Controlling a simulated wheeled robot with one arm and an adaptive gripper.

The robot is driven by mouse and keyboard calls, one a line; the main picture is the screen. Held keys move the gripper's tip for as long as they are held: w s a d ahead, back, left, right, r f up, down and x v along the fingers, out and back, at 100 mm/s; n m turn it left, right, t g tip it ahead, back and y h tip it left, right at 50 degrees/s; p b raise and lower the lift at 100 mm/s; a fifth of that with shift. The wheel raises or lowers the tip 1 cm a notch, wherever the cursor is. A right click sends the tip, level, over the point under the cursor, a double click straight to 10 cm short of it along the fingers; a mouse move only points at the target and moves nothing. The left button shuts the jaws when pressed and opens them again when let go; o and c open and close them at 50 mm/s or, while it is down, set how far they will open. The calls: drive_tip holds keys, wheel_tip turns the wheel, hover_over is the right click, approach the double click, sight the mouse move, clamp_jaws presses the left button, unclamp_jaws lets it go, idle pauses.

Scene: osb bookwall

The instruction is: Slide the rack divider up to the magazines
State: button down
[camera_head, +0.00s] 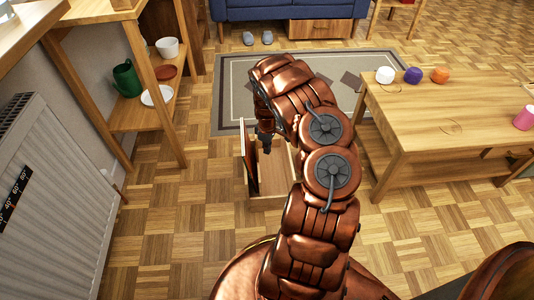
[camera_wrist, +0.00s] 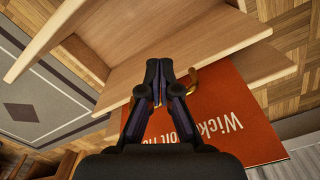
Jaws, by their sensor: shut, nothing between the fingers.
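A low, open light-wood rack (camera_head: 270,203) stands on the floor beyond my arm; its wooden boards (camera_wrist: 190,50) also show in the wrist view. Red-orange magazines (camera_head: 250,162) stand at its left side; the wrist view shows a red cover (camera_wrist: 225,115) with white lettering. A small curved brass-coloured piece (camera_wrist: 193,80) shows just right of my fingertips. I cannot tell which board is the divider. My gripper (camera_wrist: 161,88) is shut and empty at the rack, close to the magazine and a board edge; touching is unclear. My arm hides the rack's right part.
A wooden table (camera_head: 450,110) with several small items is on the right. A wooden shelf (camera_head: 140,118) with crockery and a white radiator (camera_head: 50,190) are on the left. A grey rug (camera_head: 225,95) and blue sofa (camera_head: 285,8) lie beyond. Floor left of the rack is clear.

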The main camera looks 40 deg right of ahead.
wheel_tip(320, 180, up, 7)
drive_tip(key=p, duration=0.5)
idle(0.3)
drive_tip(key=shift+f, duration=0.1)
idle(0.4)
